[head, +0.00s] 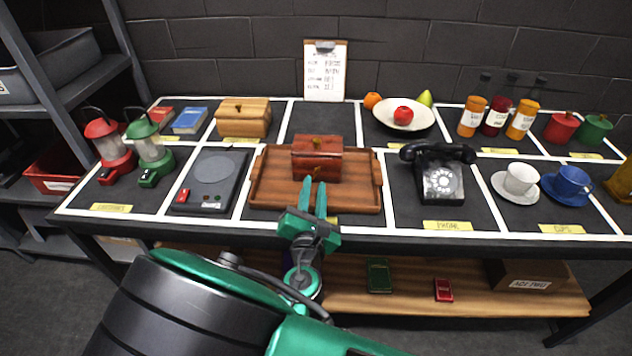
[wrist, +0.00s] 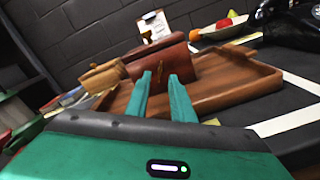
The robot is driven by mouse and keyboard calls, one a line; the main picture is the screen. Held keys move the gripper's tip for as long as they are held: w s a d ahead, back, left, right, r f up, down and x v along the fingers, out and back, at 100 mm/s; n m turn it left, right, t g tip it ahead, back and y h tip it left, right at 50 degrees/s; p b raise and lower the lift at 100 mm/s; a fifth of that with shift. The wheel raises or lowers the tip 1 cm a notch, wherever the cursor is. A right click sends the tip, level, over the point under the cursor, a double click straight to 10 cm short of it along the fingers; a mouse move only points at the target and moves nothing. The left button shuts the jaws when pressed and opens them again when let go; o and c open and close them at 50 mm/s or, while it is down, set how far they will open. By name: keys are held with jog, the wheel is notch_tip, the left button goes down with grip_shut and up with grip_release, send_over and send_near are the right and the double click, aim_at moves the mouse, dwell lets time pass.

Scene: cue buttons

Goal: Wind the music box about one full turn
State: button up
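The music box (head: 317,152) is a red-brown wooden box with a small brass piece on its lid. It stands on a wooden tray (head: 262,192) in the middle of the table. A brass winding key (head: 317,171) shows low on its front face. My gripper (head: 314,183) is in front of this face, with its green fingers pointing at the box. In the wrist view, the fingers (wrist: 160,76) are apart with nothing seen between them.
A black telephone (head: 441,180) stands right of the tray, and a dark flat device (head: 212,170) stands left of it. A lighter wooden box (head: 244,118) is behind to the left. A fruit plate (head: 386,118) is behind to the right. The tray's rim surrounds the music box.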

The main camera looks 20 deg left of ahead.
jog(key=v, duration=0.7)
jog(key=shift+s+d, duration=0.1)
jog(key=shift+s, duration=0.15)
jog(key=shift+d, duration=0.1)
